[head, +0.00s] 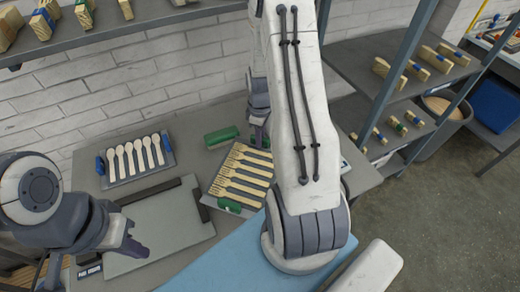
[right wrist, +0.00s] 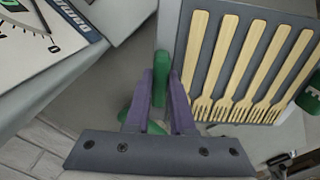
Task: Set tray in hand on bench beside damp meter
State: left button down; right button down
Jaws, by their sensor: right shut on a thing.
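The dark tray (head: 207,188) of wooden forks has green grips at its ends. My right gripper (right wrist: 160,92) is shut on one green grip (right wrist: 161,66) of this tray, whose grey surface (right wrist: 192,62) fills the right of the right wrist view. In the head view my right gripper (head: 259,132) is partly hidden by its own arm. I cannot tell whether the tray touches the bench (head: 88,180). The damp meter (right wrist: 35,30), a white dial face, lies left of the grip in the wrist view; the arm mostly hides it in the head view. My left gripper (head: 132,243) hangs over a grey plate.
A tray of wooden spoons (head: 112,180) with blue grips lies at the back left. The grey plate (head: 170,232) and a blue mat (head: 225,268) lie in front. A brick wall (head: 120,85) stands behind.

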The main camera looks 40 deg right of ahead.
notch_tip(320, 180, down, 4)
jog(key=b, duration=0.3)
jog(key=shift+f+b, duration=0.15)
jog(key=shift+b, duration=0.2)
jog(key=c, duration=0.8)
grip_release()
jog(key=shift+o, duration=0.2)
